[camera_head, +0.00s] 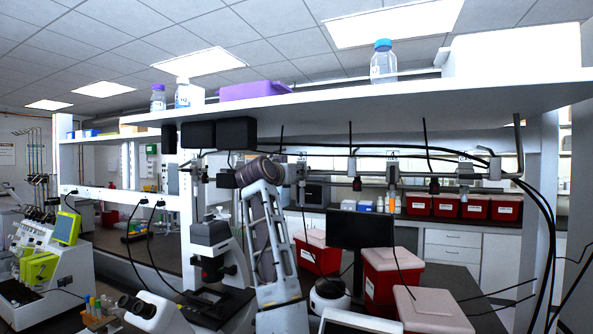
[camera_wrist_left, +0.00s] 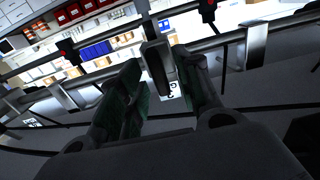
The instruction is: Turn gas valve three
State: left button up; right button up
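A row of gas valves hangs on a pipe below the white shelf, with small numbered labels above. In the head view, one valve (camera_head: 302,170) is right beside my left gripper (camera_head: 288,173). Other valves (camera_head: 353,168) (camera_head: 391,175) (camera_head: 465,172) continue to the right. In the left wrist view my left gripper (camera_wrist_left: 162,95) has its two dark fingers apart. A dark valve part (camera_wrist_left: 157,66) shows between them, and I cannot tell whether they touch it. A white label (camera_wrist_left: 172,89) shows partly behind the fingers; its number is hard to read. My right gripper is not in view.
The shelf (camera_head: 380,101) runs above the pipe and carries bottles and a purple tray (camera_head: 256,90). Black cables (camera_head: 538,230) hang at the right. A microscope (camera_head: 212,255), a monitor (camera_head: 360,229) and red bins (camera_head: 388,272) stand below.

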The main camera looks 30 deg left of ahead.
pick_arm(q)
jog(key=shift+w, duration=0.7)
grip_shut()
